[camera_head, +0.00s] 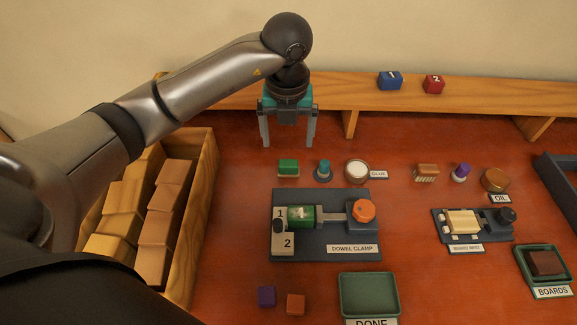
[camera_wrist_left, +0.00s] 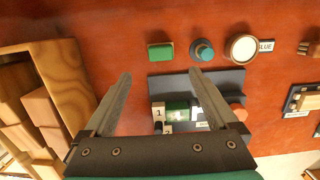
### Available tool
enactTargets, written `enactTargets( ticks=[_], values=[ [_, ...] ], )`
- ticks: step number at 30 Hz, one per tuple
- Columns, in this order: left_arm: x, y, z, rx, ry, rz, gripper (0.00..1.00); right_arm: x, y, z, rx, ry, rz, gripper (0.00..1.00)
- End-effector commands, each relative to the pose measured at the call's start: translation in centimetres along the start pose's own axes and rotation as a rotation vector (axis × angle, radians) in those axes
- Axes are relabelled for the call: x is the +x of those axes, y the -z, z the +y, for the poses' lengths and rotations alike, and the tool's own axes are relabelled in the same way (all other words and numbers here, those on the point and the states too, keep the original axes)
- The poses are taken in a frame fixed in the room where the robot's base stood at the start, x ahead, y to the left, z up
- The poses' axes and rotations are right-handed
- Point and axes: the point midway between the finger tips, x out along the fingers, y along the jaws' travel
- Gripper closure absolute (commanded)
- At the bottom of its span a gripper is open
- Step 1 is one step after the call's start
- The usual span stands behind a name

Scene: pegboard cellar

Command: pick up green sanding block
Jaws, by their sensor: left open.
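The green sanding block (camera_head: 288,167) lies on the red-brown bench, left of a teal-topped round object and behind the dowel clamp. It also shows in the left wrist view (camera_wrist_left: 160,51), ahead of the fingers and roughly between their lines. My left gripper (camera_head: 289,143) is open and empty, above the bench close to the block. Its two fingers show in the left wrist view (camera_wrist_left: 160,88), apart, with nothing between them touching. My right gripper is in neither view.
The teal-topped object (camera_head: 323,170) and glue jar (camera_head: 357,171) stand right of the block. The dowel clamp (camera_head: 320,243) lies in front. A wooden crate of blocks (camera_head: 205,190) stands left. A wooden shelf (camera_head: 500,92) runs behind. Bare bench lies left of the block.

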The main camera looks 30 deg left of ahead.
Motion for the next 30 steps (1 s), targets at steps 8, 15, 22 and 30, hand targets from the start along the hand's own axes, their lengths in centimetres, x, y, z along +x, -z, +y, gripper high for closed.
enactTargets(
  ticks=[8, 15, 22, 30],
  values=[
    [3.5, 0.0, 0.0, 0.001, 0.000, 0.000, 0.07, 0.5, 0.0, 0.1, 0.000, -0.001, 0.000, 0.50],
    [6.2, 0.0, -0.1, 0.000, -0.001, 0.003, 0.07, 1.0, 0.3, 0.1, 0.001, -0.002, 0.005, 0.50],
    [8.7, -0.1, -0.2, 0.001, 0.000, 0.000, 0.07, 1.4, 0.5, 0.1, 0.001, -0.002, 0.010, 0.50],
    [8.8, -0.2, -0.2, 0.001, 0.000, -0.001, 0.11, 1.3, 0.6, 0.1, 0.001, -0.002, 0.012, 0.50]
  ],
)
